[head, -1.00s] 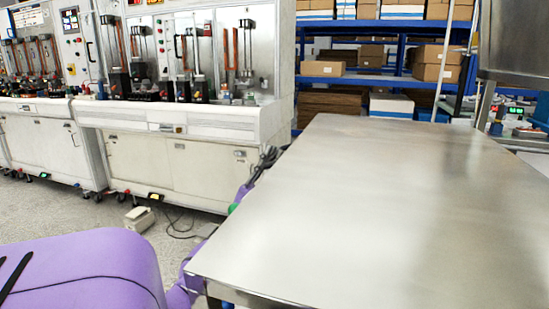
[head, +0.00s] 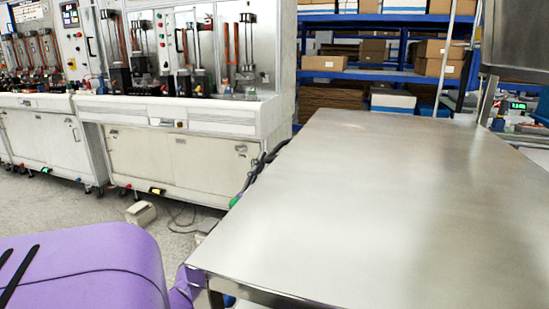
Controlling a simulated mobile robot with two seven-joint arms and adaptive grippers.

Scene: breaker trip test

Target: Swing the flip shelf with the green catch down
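A large flat steel panel (head: 370,200) fills the right and middle of the head view and lies level. It may be the flip shelf; I see no green catch that I can name with certainty. My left gripper (head: 264,160) is small and dark just past the panel's left edge. A bit of my arm with a green band shows below it. The panel hides part of this arm, and I cannot tell whether the fingers are open or touching anything. My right gripper is out of view.
White test cabinets (head: 180,155) stand at the left and back. Blue racks (head: 385,68) with cardboard boxes (head: 440,58) stand behind. A steel sheet (head: 520,38) stands at the upper right. A small beige box (head: 141,214) and cables lie on the floor. The panel's top is clear.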

